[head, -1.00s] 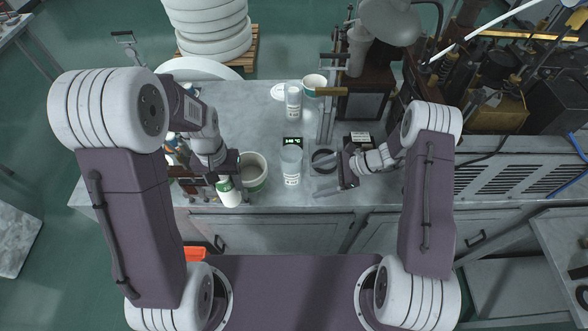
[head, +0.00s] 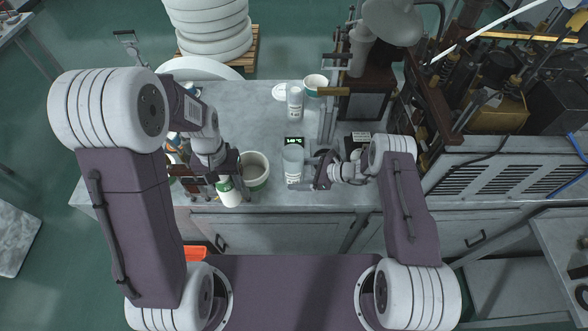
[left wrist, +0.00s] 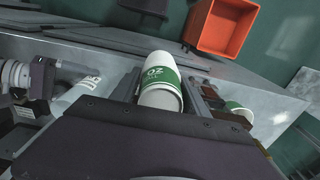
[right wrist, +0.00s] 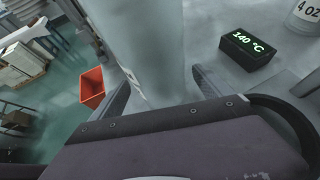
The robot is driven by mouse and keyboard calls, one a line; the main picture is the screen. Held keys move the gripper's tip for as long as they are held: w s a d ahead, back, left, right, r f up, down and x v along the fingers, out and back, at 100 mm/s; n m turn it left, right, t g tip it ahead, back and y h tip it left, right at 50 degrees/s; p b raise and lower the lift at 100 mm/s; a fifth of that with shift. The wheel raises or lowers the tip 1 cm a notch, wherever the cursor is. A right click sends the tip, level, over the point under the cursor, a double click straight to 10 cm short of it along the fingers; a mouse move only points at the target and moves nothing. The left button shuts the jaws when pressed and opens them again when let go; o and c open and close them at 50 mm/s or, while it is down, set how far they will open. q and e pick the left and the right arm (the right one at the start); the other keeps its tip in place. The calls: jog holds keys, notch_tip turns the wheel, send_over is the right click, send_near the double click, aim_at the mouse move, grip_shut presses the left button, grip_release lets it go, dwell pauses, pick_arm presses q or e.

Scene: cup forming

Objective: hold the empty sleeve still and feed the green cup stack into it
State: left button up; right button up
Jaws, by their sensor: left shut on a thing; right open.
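The green cup stack (head: 229,192), white with a green band, is between the fingers of my left gripper (head: 228,182) at the table's front edge. The empty sleeve (head: 293,160), a clear upright tube with a printed label, stands near the table's front. My right gripper (head: 301,172) is open at the sleeve's right side. In the right wrist view the sleeve (right wrist: 150,50) rises between the open fingers; whether they touch it is unclear.
A large white-and-green tub (head: 255,171) stands between the cup stack and the sleeve. Behind the sleeve are a small black display (right wrist: 255,48) reading 140 °C and a labelled white cylinder (head: 295,102). Machinery fills the right back. An orange bin (right wrist: 92,87) is below the table.

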jog(key=shift+x, duration=0.85)
jog(key=c, duration=1.5)
jog(key=shift+o, duration=0.2)
